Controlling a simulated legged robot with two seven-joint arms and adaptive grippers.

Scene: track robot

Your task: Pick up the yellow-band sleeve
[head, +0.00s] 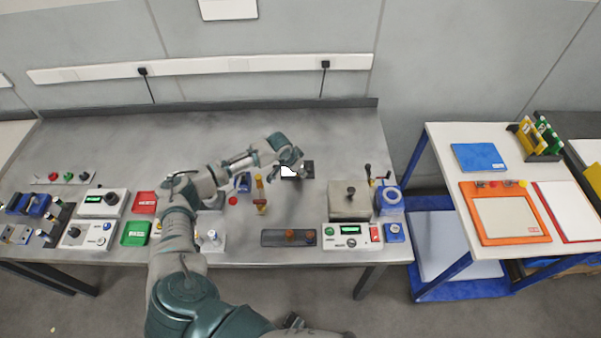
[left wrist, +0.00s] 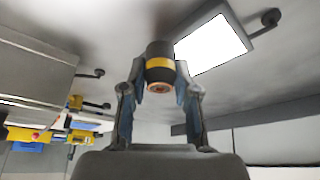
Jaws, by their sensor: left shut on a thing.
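The yellow-band sleeve (left wrist: 159,64) is a short dark cylinder with a yellow band and a copper-coloured end. In the left wrist view it sits between the two fingertips of my left gripper (left wrist: 160,90), which is shut on it. In the head view my left gripper (head: 289,158) is over the back middle of the workbench. I cannot make out the sleeve there. My right gripper is not in view.
A dark fixture with a bright white panel (head: 290,171) is close by the left gripper; the panel also shows in the left wrist view (left wrist: 211,46). A beige box (head: 349,201) stands to the right. The bench (head: 110,135) is clear at back left.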

